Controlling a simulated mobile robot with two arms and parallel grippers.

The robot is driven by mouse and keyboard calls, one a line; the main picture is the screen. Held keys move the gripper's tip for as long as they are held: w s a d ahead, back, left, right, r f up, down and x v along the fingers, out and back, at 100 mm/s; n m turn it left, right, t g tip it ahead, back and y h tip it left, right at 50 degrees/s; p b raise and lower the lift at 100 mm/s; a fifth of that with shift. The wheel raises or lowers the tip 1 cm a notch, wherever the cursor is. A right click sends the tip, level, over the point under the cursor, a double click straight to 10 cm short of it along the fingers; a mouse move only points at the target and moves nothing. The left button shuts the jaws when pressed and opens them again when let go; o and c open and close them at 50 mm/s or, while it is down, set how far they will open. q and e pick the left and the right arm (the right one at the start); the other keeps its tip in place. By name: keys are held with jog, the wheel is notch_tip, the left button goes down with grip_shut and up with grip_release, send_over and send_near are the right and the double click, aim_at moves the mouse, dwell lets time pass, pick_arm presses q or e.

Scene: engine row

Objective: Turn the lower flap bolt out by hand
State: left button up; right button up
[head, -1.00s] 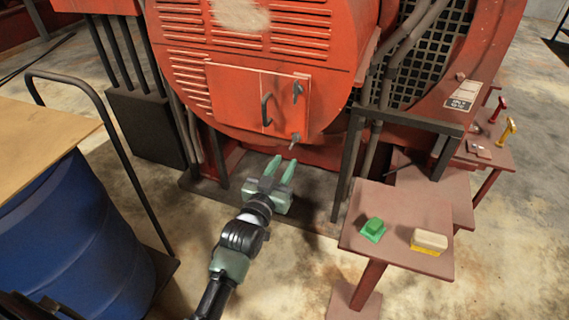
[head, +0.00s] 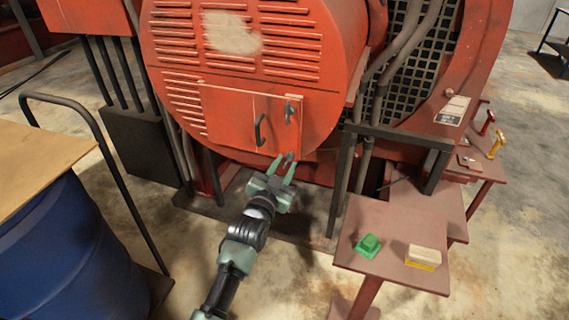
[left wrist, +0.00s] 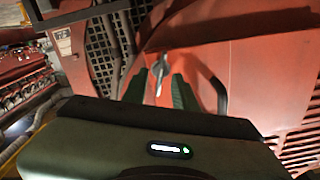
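The red round housing has a flap (head: 240,118) with a black handle (head: 259,130) and a grey upper bolt (head: 289,112). The lower flap bolt is at the flap's lower right corner, mostly hidden by my fingertips in the head view. My left gripper (head: 282,166) is open just below the flap, fingers pointing at that corner. In the left wrist view, which looks upside down, a grey bolt (left wrist: 160,70) shows between the two green fingers, with a gap to each. Whether its head is fully between the fingertips I cannot tell. My right gripper is out of view.
A small red table (head: 390,226) at the right holds a green block (head: 368,244) and a cream-and-yellow brush (head: 423,257). A dark frame post (head: 339,190) stands right of the gripper. A blue barrel (head: 65,250) and a cart rail are at the left.

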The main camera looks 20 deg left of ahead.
pick_arm(q)
jog(key=shift+w, duration=0.2)
grip_shut()
jog(key=shift+r+n+p, duration=0.1)
jog(key=shift+n+p, duration=0.25)
jog(key=shift+n, duration=0.45)
jog(key=n, duration=0.2)
jog(key=shift+n, duration=0.3)
grip_release()
jog(key=shift+a, duration=0.1)
